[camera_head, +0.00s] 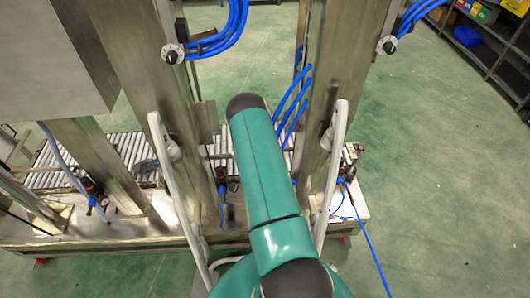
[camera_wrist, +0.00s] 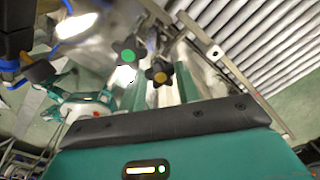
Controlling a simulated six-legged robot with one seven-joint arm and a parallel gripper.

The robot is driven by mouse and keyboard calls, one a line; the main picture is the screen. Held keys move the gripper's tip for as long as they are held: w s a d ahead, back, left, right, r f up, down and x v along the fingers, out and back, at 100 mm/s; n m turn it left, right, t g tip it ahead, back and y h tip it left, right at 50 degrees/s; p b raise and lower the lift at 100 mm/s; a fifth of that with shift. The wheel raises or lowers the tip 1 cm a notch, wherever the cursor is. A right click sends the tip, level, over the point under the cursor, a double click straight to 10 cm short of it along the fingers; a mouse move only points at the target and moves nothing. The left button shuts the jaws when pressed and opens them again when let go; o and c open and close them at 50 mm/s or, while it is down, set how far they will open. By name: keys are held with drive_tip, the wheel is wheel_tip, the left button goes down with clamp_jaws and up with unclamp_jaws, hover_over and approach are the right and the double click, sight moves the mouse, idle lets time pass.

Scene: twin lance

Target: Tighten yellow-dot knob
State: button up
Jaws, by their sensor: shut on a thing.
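In the wrist view, the yellow-dot knob (camera_wrist: 160,75) is a dark lobed knob with an orange-yellow centre. It sits between the teal fingers of my gripper (camera_wrist: 160,86), which is shut on it. A similar dark knob with a green dot (camera_wrist: 127,56) is just up and left of it, close to the left finger. The fingertips are partly blurred against the bright metal behind. In the head view my teal arm reaches forward to the machine, and my gripper and both dotted knobs cannot be made out.
A roller conveyor (camera_wrist: 250,35) runs along the upper right in the wrist view. In the head view, metal uprights (camera_head: 335,85) stand on both sides of my arm, with blue hoses (camera_head: 222,35) nearby. Shelves (camera_head: 490,50) stand at the far right, and the green floor between is clear.

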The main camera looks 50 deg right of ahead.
idle(0.5)
drive_tip(key=o, duration=1)
wheel_tip(320, 180, up, 14)
drive_tip(key=shift+f, duration=0.1)
